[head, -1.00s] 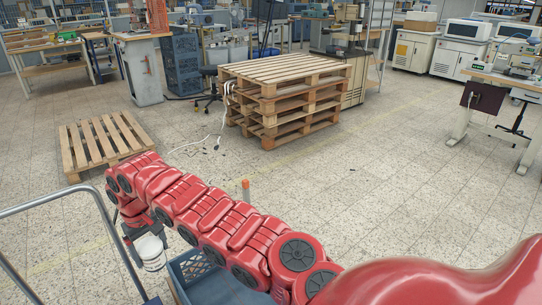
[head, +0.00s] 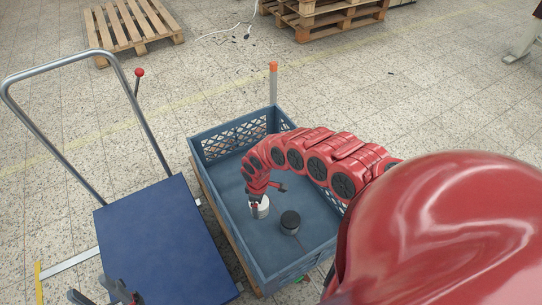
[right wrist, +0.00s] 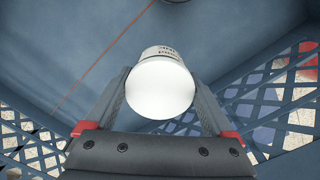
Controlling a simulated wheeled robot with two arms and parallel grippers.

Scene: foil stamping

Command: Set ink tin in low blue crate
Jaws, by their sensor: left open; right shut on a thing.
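A white ink tin (head: 260,209) is in my right gripper (head: 257,196), inside the low blue crate (head: 224,129). In the right wrist view the tin (right wrist: 160,88) sits between the two fingers of the gripper (right wrist: 162,98), its white round end facing the camera and some lettering on its side. I cannot tell whether the tin touches the crate floor. My left gripper (head: 93,288) is open and empty at the bottom left, over the blue platform of a cart.
A dark-topped tin (head: 290,222) stands in the crate, right of the held tin. The blue cart (head: 160,232) with a tall metal handle stands left of the crate. An orange-topped post (head: 273,82) rises at the crate's far corner. Wooden pallets (head: 137,26) lie farther back.

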